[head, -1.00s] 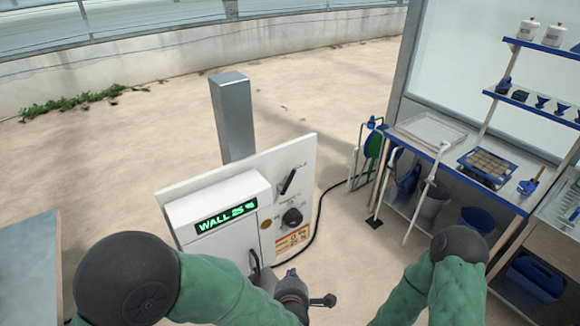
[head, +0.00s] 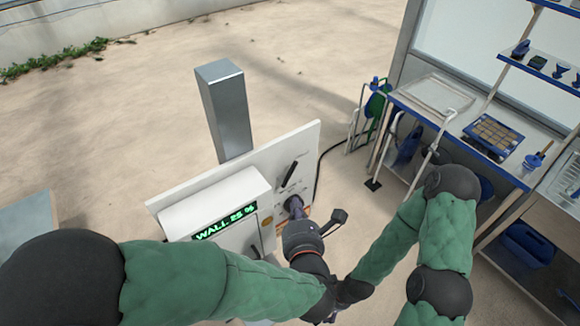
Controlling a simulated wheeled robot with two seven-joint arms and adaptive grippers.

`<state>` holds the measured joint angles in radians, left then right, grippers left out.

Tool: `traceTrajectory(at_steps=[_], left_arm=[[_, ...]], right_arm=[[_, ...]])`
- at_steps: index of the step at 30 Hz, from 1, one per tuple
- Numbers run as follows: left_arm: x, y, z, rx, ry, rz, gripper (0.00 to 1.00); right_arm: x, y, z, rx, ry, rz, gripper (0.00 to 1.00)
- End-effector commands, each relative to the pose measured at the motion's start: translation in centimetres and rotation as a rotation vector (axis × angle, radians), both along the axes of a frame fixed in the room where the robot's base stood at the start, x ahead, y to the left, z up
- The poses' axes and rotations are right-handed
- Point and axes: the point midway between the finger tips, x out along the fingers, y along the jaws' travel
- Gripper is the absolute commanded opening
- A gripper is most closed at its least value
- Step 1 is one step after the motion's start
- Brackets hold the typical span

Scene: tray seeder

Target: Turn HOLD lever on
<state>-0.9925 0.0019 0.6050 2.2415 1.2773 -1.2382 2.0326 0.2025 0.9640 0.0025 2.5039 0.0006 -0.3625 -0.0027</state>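The white control panel (head: 309,160) carries a black lever (head: 289,174), which stands slanted with its top to the right. I cannot read which label is HOLD. A round black knob sat below the lever and is now hidden behind my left gripper (head: 294,205). The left gripper's fingertips are in front of the panel at the knob's place, just below the lever. I cannot tell whether they touch or are closed. My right arm comes in from the right and bends towards the bottom middle. Its gripper cannot be made out there.
A white box (head: 215,207) with a green display reading "WALL 25 %" projects from the panel's left side. A grey metal post (head: 226,110) stands behind the panel. A blue-edged workbench (head: 470,185) with a shelf is at right. Open sandy floor lies between.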

Motion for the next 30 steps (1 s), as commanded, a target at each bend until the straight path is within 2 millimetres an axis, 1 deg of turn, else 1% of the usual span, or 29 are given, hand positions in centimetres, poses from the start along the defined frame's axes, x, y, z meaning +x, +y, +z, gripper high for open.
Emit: traceTrajectory(at_steps=[7,11,17,27,30], left_arm=[[0.1,0.0,-0.1,0.002,0.000,-0.001,0.00],[0.9,0.2,-0.3,0.003,0.001,0.002,0.00],[3.6,0.5,-1.1,0.005,0.003,0.003,0.00],[9.4,1.2,-2.7,0.003,0.003,0.004,0.00],[10.7,1.3,-3.2,0.004,0.004,0.001,0.00]], right_arm=[[0.0,0.0,0.0,0.000,-0.001,0.000,0.85],[0.0,0.0,0.2,0.000,-0.001,0.000,0.85],[0.0,0.0,0.7,0.000,-0.001,0.000,0.85],[0.0,0.0,1.9,0.000,-0.001,0.000,0.85],[0.0,0.0,2.4,0.000,-0.001,0.000,0.85]])
